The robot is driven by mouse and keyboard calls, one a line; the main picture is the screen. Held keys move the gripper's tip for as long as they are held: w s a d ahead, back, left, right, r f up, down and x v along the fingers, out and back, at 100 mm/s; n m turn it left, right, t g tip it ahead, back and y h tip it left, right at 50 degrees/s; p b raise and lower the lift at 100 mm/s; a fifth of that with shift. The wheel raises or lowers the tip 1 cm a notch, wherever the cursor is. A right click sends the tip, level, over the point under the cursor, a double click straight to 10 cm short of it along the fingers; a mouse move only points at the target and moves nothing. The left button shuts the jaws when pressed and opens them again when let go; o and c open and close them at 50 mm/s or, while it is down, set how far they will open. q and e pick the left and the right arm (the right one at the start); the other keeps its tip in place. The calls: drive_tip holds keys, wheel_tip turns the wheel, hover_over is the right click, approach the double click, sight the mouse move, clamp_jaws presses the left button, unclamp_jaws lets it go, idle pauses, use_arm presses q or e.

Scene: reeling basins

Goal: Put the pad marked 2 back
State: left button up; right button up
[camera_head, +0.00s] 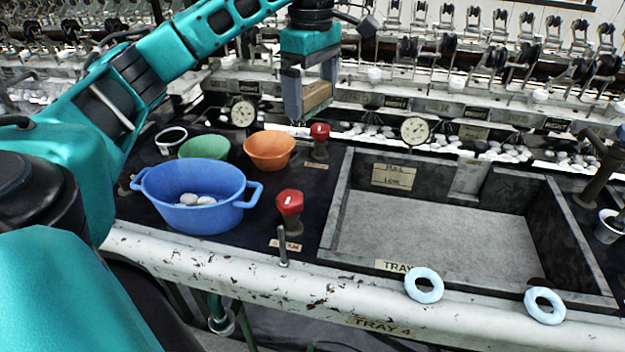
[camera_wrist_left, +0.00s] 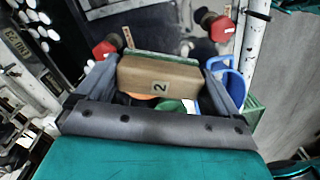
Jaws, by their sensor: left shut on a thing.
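My left gripper (camera_head: 308,108) is shut on a brown block-shaped pad (camera_head: 317,95) and holds it in the air above the back of the bench, behind the orange bowl. In the left wrist view the pad (camera_wrist_left: 152,74) sits between the two fingers of the gripper (camera_wrist_left: 160,82). A label with the number 2 is on its near face, and a thin green layer runs along its far edge. My right gripper is not in view.
A blue two-handled basin (camera_head: 200,205) with pale cocoons, a green bowl (camera_head: 204,148) and an orange bowl (camera_head: 269,151) stand at left. Red-topped knobs (camera_head: 290,203) and an upright pin (camera_head: 282,245) stick up. A grey tray (camera_head: 334,215) lies at right; two pale blue rings (camera_head: 424,285) (camera_head: 544,305) are in front.

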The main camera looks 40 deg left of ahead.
sight(312, 189)
use_arm(q)
wheel_tip(312, 189, down, 18)
drive_tip(key=shift+f+b, duration=0.1)
drive_tip(key=shift+b, duration=0.8)
drive_tip(key=shift+f, duration=0.1)
drive_tip(key=o, duration=0.6)
drive_tip(key=shift+o, duration=0.2)
wheel_tip(312, 189, up, 12)
drive_tip(key=p, duration=0.1)
